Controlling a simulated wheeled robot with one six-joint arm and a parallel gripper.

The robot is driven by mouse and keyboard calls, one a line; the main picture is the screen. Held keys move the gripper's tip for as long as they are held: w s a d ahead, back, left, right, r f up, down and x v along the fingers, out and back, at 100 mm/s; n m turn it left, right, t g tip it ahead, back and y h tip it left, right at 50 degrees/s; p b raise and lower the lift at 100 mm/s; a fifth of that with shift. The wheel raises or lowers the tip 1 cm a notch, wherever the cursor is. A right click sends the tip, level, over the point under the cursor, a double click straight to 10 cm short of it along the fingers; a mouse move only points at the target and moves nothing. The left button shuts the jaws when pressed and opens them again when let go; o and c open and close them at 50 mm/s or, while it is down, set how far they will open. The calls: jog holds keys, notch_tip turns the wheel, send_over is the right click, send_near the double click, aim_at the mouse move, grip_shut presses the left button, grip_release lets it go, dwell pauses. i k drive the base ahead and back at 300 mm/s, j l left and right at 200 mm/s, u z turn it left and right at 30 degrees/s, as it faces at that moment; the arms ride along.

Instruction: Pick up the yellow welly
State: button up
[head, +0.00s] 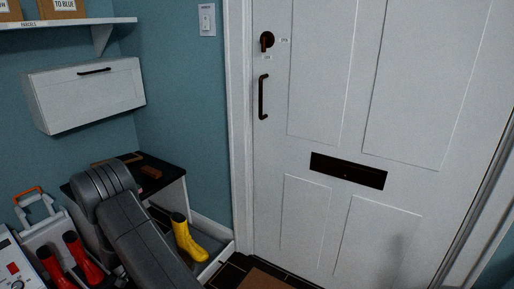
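The yellow welly (187,240) stands upright at the lower middle, on a low grey tray (215,262) in the corner beside the white door. Its shaft leans slightly left and its toe points to the lower right. My grey arm crosses in front of the dark-topped cabinet, just left of the welly, and may cover a little of its surroundings. My gripper is out of the picture, so I cannot see whether it holds anything.
A pair of red wellies (82,258) stands at the lower left near a white appliance (14,268). A dark-topped cabinet (150,172) is behind my arm. A white wall cabinet (88,92) hangs above. The white door (330,215) is shut; a brown mat (265,279) lies before it.

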aim_at(190, 238)
jog(key=u, duration=1.25)
jog(key=z, duration=1.45)
jog(key=i+j+z, duration=0.15)
jog(key=z, duration=0.3)
jog(key=i+j+z, duration=0.2)
jog(key=j, duration=0.4)
jog(key=k, duration=0.1)
